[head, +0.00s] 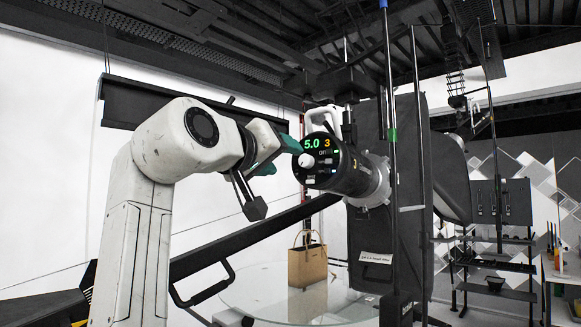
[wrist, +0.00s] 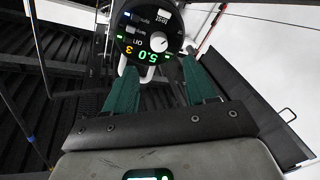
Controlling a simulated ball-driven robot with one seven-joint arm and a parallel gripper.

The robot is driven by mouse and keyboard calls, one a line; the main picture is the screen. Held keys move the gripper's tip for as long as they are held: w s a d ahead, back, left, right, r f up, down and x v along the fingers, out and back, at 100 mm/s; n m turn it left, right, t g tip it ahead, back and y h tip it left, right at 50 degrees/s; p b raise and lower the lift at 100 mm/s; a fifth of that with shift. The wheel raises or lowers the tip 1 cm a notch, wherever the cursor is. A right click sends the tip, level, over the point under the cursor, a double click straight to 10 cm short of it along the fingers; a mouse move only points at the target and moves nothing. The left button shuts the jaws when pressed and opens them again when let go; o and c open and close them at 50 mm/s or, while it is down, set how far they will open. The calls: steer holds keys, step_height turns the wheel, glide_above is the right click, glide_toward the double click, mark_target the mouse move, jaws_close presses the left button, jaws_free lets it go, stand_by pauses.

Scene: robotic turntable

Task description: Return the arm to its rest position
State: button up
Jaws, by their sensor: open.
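My gripper (head: 282,156) is at the end of my white arm, raised and bent to the right in the head view. Its teal fingers are apart with nothing between them. The fingertips are close to the round black control panel (head: 325,170), which has a white knob and lit readouts "5.0" and "3". In the head view I cannot tell whether a finger touches it. In the wrist view my gripper (wrist: 159,72) shows both fingers spread, with the panel (wrist: 146,28) beyond the tips, upside down.
A brown paper bag (head: 307,267) stands on the round glass turntable (head: 255,290) below. A dark sloping bar (head: 235,240) crosses behind my arm. A tall dark housing (head: 408,150) and poles stand right of the panel. Shelves (head: 497,255) are at the far right.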

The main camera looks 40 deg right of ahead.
steer(key=shift+v, duration=1)
steer(key=w+d+f+n+t+y, duration=0.15)
steer(key=w+f, duration=0.25)
steer(key=f, duration=1)
steer(key=s+f+n+y, duration=0.2)
steer(key=f+y, duration=0.2)
steer(key=f, duration=1.4)
steer(key=s+f+n+y, duration=0.2)
steer(key=s+f+y, duration=0.1)
steer(key=f, duration=1.6)
steer(key=s+a+f+n+g+y, duration=0.1)
steer(key=s+a+f+g+y, duration=0.2)
steer(key=s+f, duration=1.1)
steer(key=s+a+f+g+y, duration=0.1)
steer(key=s+a+f+y, duration=0.1)
steer(key=s+f, duration=0.3)
steer(key=s+a+f+g+y, duration=0.2)
steer(key=s+f, duration=0.4)
steer(key=s, duration=0.5)
steer(key=shift+s+a+n+y, duration=0.25)
steer(key=shift+a+n+y, duration=0.1)
steer(key=shift+a+y, duration=0.5)
